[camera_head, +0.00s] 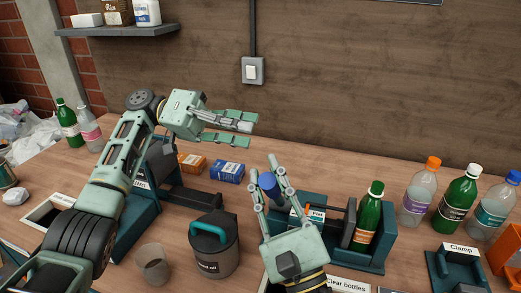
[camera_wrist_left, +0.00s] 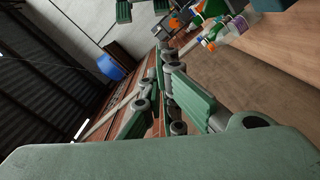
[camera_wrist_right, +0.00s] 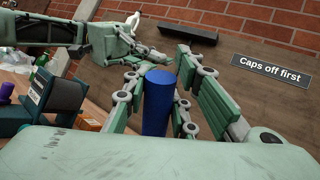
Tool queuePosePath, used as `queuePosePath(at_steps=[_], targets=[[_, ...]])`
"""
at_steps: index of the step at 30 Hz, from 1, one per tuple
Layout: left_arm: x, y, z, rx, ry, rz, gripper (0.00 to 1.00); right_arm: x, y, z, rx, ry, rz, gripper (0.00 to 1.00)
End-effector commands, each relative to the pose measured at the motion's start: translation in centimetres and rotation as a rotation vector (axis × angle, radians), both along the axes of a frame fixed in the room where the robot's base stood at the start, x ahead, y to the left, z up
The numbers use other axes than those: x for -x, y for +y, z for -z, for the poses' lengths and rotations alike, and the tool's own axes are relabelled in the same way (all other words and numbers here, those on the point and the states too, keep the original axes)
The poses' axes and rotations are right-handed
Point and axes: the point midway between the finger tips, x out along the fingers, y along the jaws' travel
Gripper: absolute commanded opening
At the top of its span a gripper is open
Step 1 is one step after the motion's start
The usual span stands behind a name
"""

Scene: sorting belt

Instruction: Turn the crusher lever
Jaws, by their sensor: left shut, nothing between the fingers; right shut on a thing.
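The teal crusher (camera_head: 378,262) stands right of centre on the bench, with a green bottle (camera_head: 367,218) upright in it. A blue cylindrical grip (camera_head: 268,186), apparently on the crusher lever, is between the fingers of my right gripper (camera_head: 276,178), which is shut on it. In the right wrist view the blue grip (camera_wrist_right: 158,104) stands between the fingers; its lower end and the lever's joint are hidden. My left gripper (camera_head: 232,130) is shut and empty, above the bench at upper left, apart from the crusher.
A grey pot with a teal handle (camera_head: 213,250) and a clear cup (camera_head: 152,264) stand left of my right gripper. Blue (camera_head: 227,172) and orange (camera_head: 193,163) boxes lie behind. Several capped bottles (camera_head: 457,200) and a clamp (camera_head: 457,268) are at right.

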Motion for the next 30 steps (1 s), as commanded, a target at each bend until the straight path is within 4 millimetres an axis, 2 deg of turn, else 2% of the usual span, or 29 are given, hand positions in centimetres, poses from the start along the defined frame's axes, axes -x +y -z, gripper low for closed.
queuePosePath(at_steps=[1,6,16,30], targets=[[0.5,-1.2,0.1,-0.001,-0.002,0.004,0.00,0.0,0.0,0.1,-0.005,0.005,-0.001,0.00],[1.9,-4.5,0.3,0.000,0.000,0.004,0.00,0.0,0.0,0.1,-0.006,0.005,-0.002,0.00],[4.4,-3.9,2.2,-0.001,0.002,0.000,0.00,0.0,-0.1,0.1,-0.005,0.005,-0.001,0.00],[4.9,-4.0,2.5,-0.001,0.001,0.004,0.00,0.0,0.0,0.1,-0.006,0.005,-0.002,0.00]])
